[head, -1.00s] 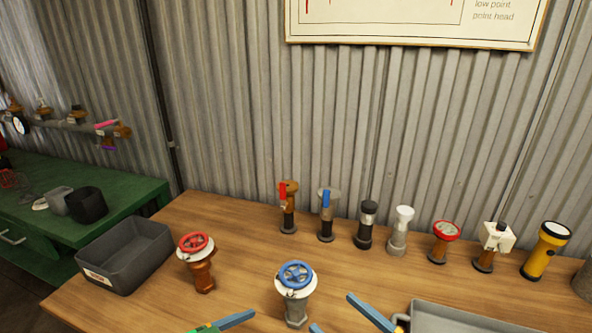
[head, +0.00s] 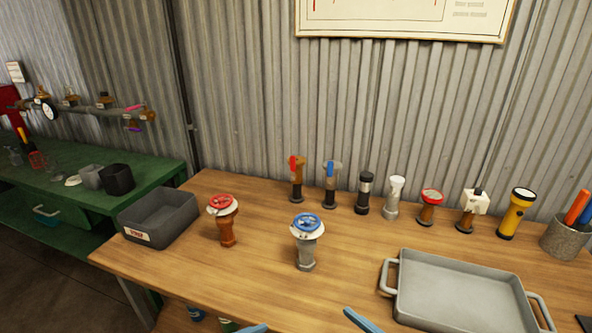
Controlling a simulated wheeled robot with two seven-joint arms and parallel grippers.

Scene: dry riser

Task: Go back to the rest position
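Only blue fingertips of my grippers show, at the bottom edge of the head view. One tip, which looks like my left gripper (head: 254,328), is just left of the bottom middle. Another, which looks like my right gripper (head: 362,320), is right of it. The rest of both grippers is cut off, so I cannot tell their opening. No held object shows. Both tips appear nearer than the blue-wheel valve (head: 307,242) and red-wheel valve (head: 227,221), which stand upright on the wooden bench (head: 262,280).
A grey bin (head: 160,217) stands at the bench's left end and a grey tray (head: 455,295) at front right. A back row holds several fittings and a yellow torch (head: 515,214). A pen cup (head: 566,237) is at far right. A green bench (head: 70,200) stands left.

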